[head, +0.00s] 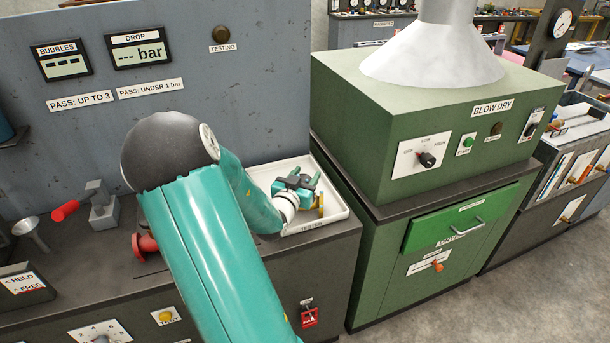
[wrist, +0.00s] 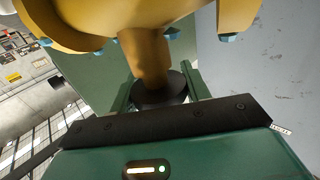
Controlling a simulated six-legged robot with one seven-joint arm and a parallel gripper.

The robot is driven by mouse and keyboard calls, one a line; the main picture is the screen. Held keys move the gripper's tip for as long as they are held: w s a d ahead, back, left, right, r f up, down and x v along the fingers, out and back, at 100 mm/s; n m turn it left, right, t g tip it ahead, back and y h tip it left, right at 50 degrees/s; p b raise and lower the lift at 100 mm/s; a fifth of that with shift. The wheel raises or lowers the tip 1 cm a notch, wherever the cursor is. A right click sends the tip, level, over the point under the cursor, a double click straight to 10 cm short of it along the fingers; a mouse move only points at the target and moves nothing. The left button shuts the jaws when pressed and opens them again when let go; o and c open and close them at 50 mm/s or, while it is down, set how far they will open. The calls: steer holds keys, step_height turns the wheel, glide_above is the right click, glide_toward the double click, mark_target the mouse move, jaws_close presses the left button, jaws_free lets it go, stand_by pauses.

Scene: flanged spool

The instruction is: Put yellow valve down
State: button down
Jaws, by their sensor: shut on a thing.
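The yellow valve shows large in the wrist view (wrist: 150,55), with a round flange and blue bolts at the top and a narrower neck below. A dark round part at the end of its neck sits between the green fingers of my gripper (wrist: 160,92), which is shut on it. In the head view my gripper (head: 298,184) is over the white tray (head: 337,205), and only a small yellow piece of the valve (head: 321,204) shows beside it. My gripper and arm hide the rest. I cannot tell whether the valve touches the tray floor.
The tray sits on the dark bench against the grey test panel (head: 240,90). The green blow-dry cabinet (head: 420,110) stands close on its right. A red-handled clamp (head: 95,205) and a metal funnel (head: 28,232) are on the bench at left.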

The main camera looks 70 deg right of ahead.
steer(key=c, duration=0.7)
jaws_free()
steer(key=shift+f, duration=0.1)
steer(key=shift+a+r, duration=0.2)
steer(key=a, duration=1.1)
steer(key=shift+a+r, duration=0.1)
steer(key=shift+a, duration=0.25)
